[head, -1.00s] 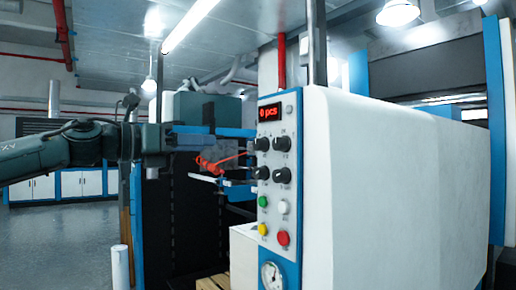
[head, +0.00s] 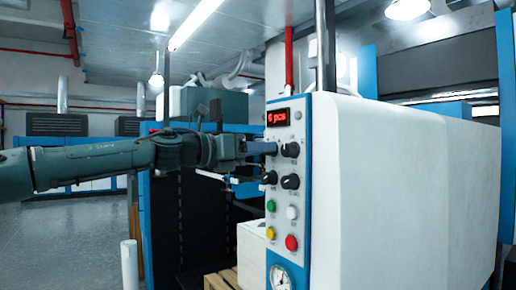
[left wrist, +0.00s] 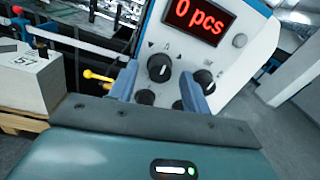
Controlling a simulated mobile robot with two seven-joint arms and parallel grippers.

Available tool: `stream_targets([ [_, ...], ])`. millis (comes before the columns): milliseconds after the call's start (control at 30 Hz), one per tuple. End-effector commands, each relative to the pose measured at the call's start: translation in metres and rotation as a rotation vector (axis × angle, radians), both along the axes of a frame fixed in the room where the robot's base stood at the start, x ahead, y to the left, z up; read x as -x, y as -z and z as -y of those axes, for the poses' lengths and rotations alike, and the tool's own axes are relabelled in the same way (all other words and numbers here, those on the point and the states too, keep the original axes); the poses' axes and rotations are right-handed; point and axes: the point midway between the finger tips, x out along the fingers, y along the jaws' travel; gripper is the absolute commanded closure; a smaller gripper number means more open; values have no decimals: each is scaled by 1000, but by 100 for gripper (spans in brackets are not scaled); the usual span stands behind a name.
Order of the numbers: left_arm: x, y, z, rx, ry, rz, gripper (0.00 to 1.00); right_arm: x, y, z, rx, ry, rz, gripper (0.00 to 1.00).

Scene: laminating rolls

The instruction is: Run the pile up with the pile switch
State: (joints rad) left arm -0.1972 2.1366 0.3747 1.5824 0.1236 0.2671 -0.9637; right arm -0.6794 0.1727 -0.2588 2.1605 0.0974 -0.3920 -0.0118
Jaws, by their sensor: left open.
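The control panel (head: 282,222) is a blue-edged light plate with a red "0 pcs" display (left wrist: 199,16), which also shows in the head view (head: 277,117). My left gripper (head: 272,148) is at the panel's upper left knob, and its fingers hide that knob in the head view. In the left wrist view, the black knob (left wrist: 159,67) with small arrow marks above it lies between the open blue fingers of the left gripper (left wrist: 160,86). I cannot tell whether the fingers touch it. My right gripper is out of view.
Other black knobs (head: 290,150) sit close beside and below. Green (head: 271,206), white, yellow and red (head: 291,242) buttons and a gauge (head: 280,278) are lower down. A white stack (head: 252,250) stands on a wooden pallet (head: 222,280) left of the panel.

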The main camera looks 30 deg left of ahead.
Motion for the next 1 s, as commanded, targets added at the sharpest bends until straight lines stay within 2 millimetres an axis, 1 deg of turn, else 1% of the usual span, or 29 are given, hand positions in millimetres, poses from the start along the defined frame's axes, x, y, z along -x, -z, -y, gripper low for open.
stream_targets([
  [133,-5,0,2,0,0,0,52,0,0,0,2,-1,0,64],
  [400,-5,0,3,0,0,1,52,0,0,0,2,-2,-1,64],
  [900,-5,0,2,0,0,0,93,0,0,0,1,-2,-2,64],
  [933,-5,0,2,0,0,0,95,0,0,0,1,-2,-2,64],
  [1000,-5,0,2,0,0,0,97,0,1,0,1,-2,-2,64],
])
